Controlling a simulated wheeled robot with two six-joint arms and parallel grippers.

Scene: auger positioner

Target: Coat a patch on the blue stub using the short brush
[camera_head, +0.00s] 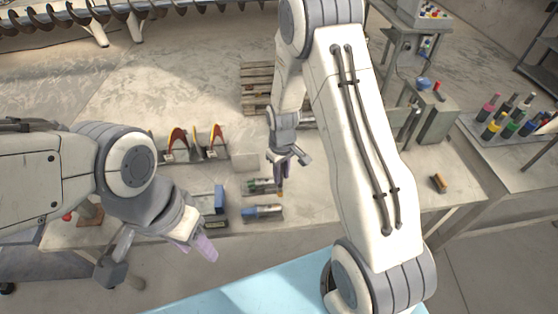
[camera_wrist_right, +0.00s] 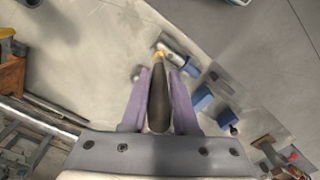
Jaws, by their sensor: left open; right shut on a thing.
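The short brush (camera_wrist_right: 158,100) has a dark handle and a tan tip. My right gripper (camera_head: 285,168) is shut on it, with the handle between the purple fingers (camera_wrist_right: 159,98) in the right wrist view. The tip (camera_head: 280,193) points down beside a row of small cylinders on the bench. A blue stub (camera_head: 262,212) lies at the front of that row, close to the tip. Whether the tip touches anything, I cannot tell. My left gripper (camera_head: 158,260) is open and empty at the lower left, away from the stub.
A grey piece with green (camera_head: 262,186) lies just behind the blue stub. A blue block (camera_head: 219,199) stands to its left. Red and yellow curved parts (camera_head: 178,138) stand behind. Several coloured-top handles (camera_head: 505,118) stand in a rack at right. A brown brush-like block (camera_head: 438,183) lies on the bench.

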